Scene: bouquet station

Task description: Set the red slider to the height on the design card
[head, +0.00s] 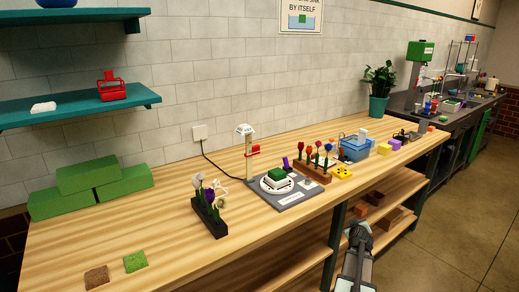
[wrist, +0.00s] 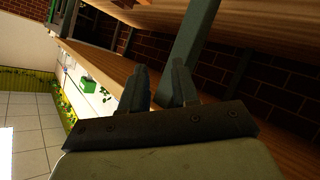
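The red slider (head: 253,149) sits partway up a pale upright post (head: 248,164) near the back of the wooden bench. A small white and green piece (head: 245,129) tops the post. I cannot make out the design card with certainty; no marked height is readable. My gripper (head: 360,232) is low in front of the bench's front edge, to the right of the slider and well away from it. In the wrist view, the two fingers of my gripper (wrist: 160,78) stand apart with nothing between them.
A grey turntable base (head: 290,198) stands in front of the post. A black holder (head: 209,222) with flowers is left of it, and a brown flower rack (head: 312,171) is right. Green foam blocks (head: 103,181) lie far left.

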